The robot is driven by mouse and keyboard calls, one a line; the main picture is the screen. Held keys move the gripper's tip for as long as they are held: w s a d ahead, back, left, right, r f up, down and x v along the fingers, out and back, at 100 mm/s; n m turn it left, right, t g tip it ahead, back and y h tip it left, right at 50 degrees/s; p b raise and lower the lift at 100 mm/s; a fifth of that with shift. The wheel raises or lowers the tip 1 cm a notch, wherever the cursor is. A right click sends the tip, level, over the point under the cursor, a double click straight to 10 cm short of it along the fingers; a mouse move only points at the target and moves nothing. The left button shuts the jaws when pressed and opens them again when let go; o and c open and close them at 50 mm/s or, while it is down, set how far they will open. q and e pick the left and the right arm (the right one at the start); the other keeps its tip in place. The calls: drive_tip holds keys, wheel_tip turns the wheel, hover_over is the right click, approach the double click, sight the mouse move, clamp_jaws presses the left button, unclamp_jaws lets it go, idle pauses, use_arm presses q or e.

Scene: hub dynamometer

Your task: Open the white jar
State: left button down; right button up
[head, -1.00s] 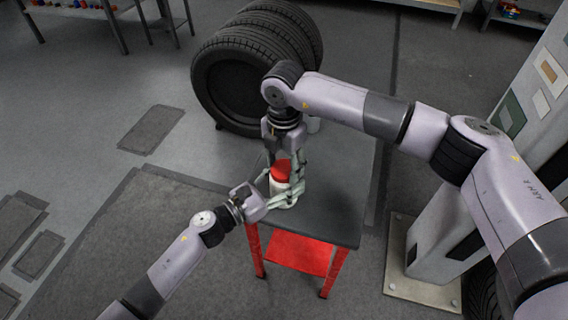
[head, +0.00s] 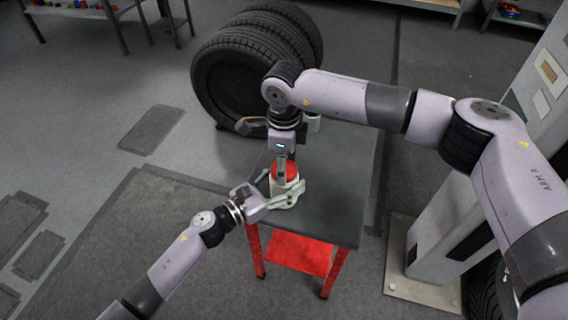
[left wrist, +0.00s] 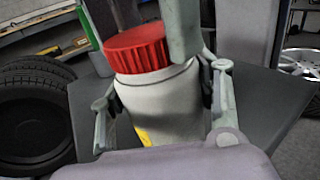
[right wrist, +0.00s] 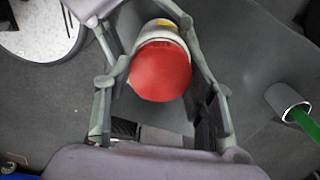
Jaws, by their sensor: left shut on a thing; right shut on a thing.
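The white jar (head: 285,198) stands upright on the dark-topped table, its red lid (head: 287,171) still on top. The left wrist view shows the white body (left wrist: 165,108) and ribbed lid (left wrist: 137,48) close up. My left gripper (head: 284,194) comes in from the left and is shut around the jar's body. My right gripper (head: 286,172) points down from above and is shut on the lid. In the right wrist view its fingers flank the red lid (right wrist: 160,72). I cannot tell whether the lid is loosened.
The table top (head: 340,190) is clear to the right of the jar. Tyres (head: 228,85) stand on the floor behind the table.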

drive_tip(key=n, duration=2)
drive_tip(key=shift+n, duration=0.4)
drive_tip(key=shift+r, duration=0.1)
drive_tip(key=shift+r, duration=0.15)
drive_tip(key=shift+r, duration=0.95)
